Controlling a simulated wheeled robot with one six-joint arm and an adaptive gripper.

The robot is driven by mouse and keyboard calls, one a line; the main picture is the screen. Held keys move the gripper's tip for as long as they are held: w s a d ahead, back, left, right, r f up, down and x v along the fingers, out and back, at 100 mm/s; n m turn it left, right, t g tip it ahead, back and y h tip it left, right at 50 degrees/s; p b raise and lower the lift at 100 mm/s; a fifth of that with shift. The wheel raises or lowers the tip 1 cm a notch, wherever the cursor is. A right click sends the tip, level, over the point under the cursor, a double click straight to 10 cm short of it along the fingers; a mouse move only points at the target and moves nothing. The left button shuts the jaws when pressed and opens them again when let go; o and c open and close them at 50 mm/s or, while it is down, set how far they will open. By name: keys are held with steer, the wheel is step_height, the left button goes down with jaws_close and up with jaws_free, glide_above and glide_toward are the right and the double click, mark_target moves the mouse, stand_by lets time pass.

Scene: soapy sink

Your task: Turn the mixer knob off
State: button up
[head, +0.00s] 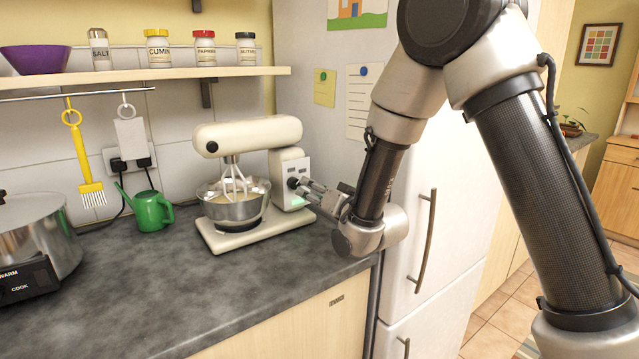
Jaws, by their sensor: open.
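The cream stand mixer (248,180) stands on the dark counter, with its whisk down in a steel bowl (232,208) of pale batter. The black mixer knob (292,183) is on the light panel at the right of the mixer's base. A small green patch shows low on that panel. My gripper (306,188) reaches in from the right, with its fingertips at the knob. It is open. The fingers partly cover the panel, and I cannot tell whether they touch the knob or how the knob is turned.
A green watering can (149,208) and a steel cooker (38,240) stand left of the mixer. A shelf (150,77) with jars runs above. The white fridge (440,210) is close on the right. The counter front (200,300) is clear.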

mark_target(297, 184)
steer(key=x, duration=0.8)
steer(key=shift+s+a, duration=0.15)
steer(key=c, duration=1)
